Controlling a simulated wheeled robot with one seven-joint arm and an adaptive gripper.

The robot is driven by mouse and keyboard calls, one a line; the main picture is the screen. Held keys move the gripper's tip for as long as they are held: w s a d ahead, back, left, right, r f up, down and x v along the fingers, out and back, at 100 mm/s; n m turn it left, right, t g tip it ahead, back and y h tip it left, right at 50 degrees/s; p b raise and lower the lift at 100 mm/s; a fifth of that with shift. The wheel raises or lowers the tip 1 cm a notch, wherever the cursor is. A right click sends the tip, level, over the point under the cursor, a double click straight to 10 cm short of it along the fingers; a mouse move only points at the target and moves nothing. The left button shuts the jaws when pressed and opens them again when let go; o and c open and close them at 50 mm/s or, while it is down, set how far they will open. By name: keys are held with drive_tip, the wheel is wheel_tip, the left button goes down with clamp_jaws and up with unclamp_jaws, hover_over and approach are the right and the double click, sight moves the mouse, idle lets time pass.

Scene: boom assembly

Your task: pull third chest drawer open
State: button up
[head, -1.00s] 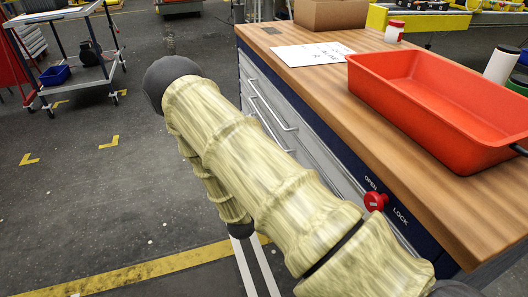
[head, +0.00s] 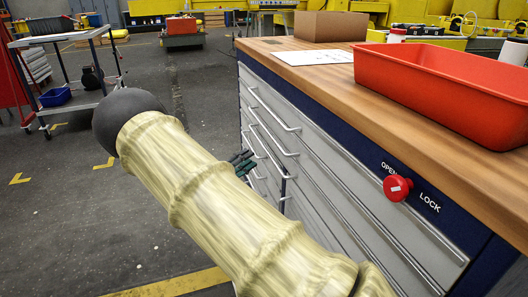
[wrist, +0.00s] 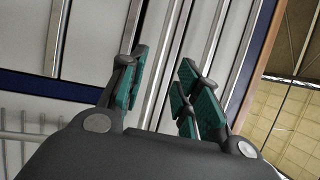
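The drawer chest (head: 345,165) has grey drawer fronts with bar handles under a wooden top. Its drawers look shut in the head view. The third handle down (head: 272,153) is partly visible near my gripper (head: 243,163), whose green-padded fingers show beyond my arm, in front of the handles. In the wrist view my gripper (wrist: 163,88) is open, its fingers spread toward the drawer fronts (wrist: 90,40). Long light bars run between and beside the fingers. I cannot tell which bar is the third handle, or whether a finger touches it. My arm hides the lower drawers.
A red knob (head: 397,188) marked OPEN and LOCK sits on the chest's edge. A red tray (head: 440,85), paper (head: 312,57) and cardboard box (head: 330,27) rest on top. A trolley (head: 85,110) stands at far left. The floor left of the chest is clear.

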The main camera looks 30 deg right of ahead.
sight(264, 146)
drive_tip(key=b+x, duration=0.1)
drive_tip(key=x, duration=0.8)
clamp_jaws()
